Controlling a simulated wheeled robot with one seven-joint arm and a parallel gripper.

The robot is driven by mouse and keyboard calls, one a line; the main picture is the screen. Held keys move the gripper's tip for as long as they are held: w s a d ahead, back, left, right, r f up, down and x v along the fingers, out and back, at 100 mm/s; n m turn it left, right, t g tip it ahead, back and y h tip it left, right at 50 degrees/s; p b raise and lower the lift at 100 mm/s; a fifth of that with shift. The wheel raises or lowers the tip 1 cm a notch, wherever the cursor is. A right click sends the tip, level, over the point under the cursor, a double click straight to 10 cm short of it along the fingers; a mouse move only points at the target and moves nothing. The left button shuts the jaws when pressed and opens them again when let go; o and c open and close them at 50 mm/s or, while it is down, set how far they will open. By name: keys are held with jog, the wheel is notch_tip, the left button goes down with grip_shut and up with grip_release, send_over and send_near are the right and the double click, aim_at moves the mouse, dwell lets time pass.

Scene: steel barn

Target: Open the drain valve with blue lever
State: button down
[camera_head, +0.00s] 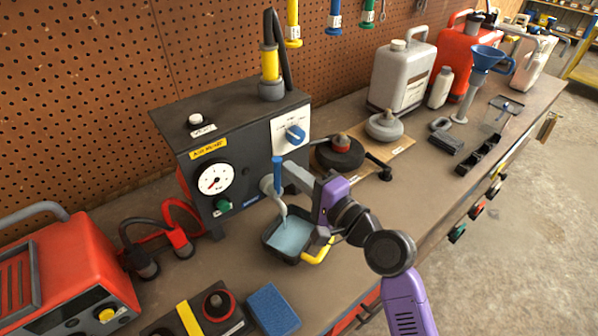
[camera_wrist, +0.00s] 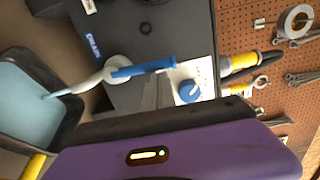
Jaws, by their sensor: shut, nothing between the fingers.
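The drain valve (camera_head: 268,185) sticks out of the front of a dark machine box. Its blue lever (camera_head: 277,172) points up; the lever also shows in the wrist view (camera_wrist: 142,71). A pale spout (camera_head: 281,208) curves down from the valve. In the wrist view a light blue stream (camera_wrist: 68,88) runs from the spout into a black tray (camera_wrist: 68,130), which holds light blue liquid. My purple gripper (camera_head: 290,167) is shut and empty. Its grey fingertips are right beside the lever, on its right in the head view. I cannot tell whether they touch it.
The box carries a gauge (camera_head: 214,179), a green knob (camera_head: 223,204) and a blue rotary knob (camera_head: 295,134). The tray's yellow handle (camera_head: 318,252) lies below my gripper. A dark round pot (camera_head: 340,153) stands right of the box. A blue sponge (camera_head: 272,309) lies in front.

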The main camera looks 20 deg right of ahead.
jog(key=shift+s+a+r+n, duration=0.1)
jog(key=shift+a+n, duration=0.15)
jog(key=shift+n, duration=0.15)
jog(key=shift+a, duration=0.1)
dwell(0.4)
